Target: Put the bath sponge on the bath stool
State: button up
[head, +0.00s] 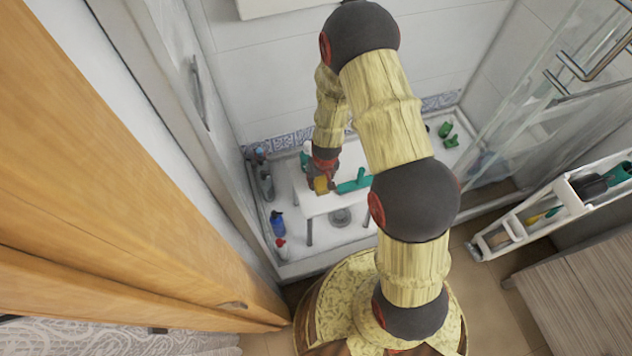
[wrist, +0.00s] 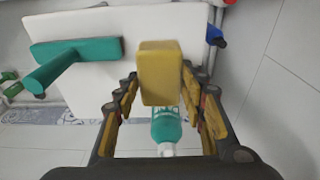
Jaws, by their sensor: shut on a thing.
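The bath sponge (wrist: 160,72), a yellow block, sits between the fingers of my gripper (wrist: 159,80) in the wrist view. My gripper is shut on it. In the head view the sponge (head: 321,186) shows over the left part of the white bath stool (head: 316,206), with my gripper (head: 324,172) just above it. The stool's white top (wrist: 105,28) lies behind the sponge in the wrist view. I cannot tell whether the sponge touches the stool top. My arm hides the stool's right part in the head view.
A green T-shaped tool (head: 355,182) lies on the stool beside the sponge. A teal bottle (wrist: 167,127) shows beyond the stool edge. Blue (head: 277,224) and red-capped (head: 281,247) bottles stand on the left of the shower floor. A glass door and white caddy (head: 530,218) are at right.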

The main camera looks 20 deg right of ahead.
jog(key=shift+w+a+f, duration=0.2)
jog(key=shift+w+f, duration=0.5)
jog(key=shift+f, duration=0.15)
jog(key=shift+w+a+f, duration=0.15)
jog(key=shift+w+f, duration=0.55)
jog(key=shift+f, duration=0.1)
notch_tip(320, 180, down, 3)
jog(key=b, duration=0.3)
jog(key=shift+f, duration=0.15)
jog(key=o, duration=1)
